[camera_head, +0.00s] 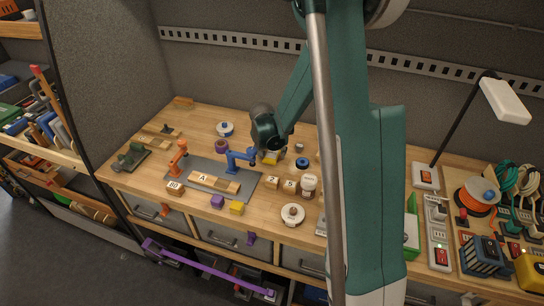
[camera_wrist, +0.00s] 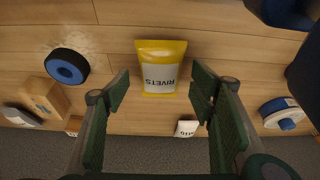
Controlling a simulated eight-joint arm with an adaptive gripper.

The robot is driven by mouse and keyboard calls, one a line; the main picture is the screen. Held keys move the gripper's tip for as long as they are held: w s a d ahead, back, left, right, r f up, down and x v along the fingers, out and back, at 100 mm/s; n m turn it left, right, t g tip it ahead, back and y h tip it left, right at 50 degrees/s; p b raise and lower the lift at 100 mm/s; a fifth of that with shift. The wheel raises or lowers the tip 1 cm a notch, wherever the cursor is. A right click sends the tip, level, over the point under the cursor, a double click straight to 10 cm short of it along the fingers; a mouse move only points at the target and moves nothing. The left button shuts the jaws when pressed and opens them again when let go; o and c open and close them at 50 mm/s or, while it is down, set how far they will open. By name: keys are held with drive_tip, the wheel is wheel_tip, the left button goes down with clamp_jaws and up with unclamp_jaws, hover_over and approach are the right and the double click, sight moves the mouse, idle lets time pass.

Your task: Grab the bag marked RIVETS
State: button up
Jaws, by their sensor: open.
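The yellow bag (camera_wrist: 160,52) has a white label reading RIVETS, upside down in the wrist view. It lies on the wooden bench top. My gripper (camera_wrist: 160,86) is open, with one finger on each side of the view. The bag lies between and just beyond the fingertips, and neither finger visibly touches it. In the head view a yellow bag (camera_head: 270,157) shows partly below the dark end of my arm; its label is not readable there. My fingers are hard to make out in that view.
In the wrist view a black roll with a blue centre (camera_wrist: 67,66) and a wooden block (camera_wrist: 45,97) are left. A blue-and-white roll (camera_wrist: 283,113) is right, and a small white labelled block (camera_wrist: 186,128) is near the right finger. A blue clamp-like arm (camera_head: 238,160) stands left of the bag.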

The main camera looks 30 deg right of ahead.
sight(272, 153)
idle(0.4)
drive_tip(key=c, duration=1)
drive_tip(key=shift+c, duration=0.2)
drive_tip(key=shift+r, duration=0.2)
wheel_tip(272, 153, up, 10)
drive_tip(key=shift+f, duration=0.15)
idle(0.4)
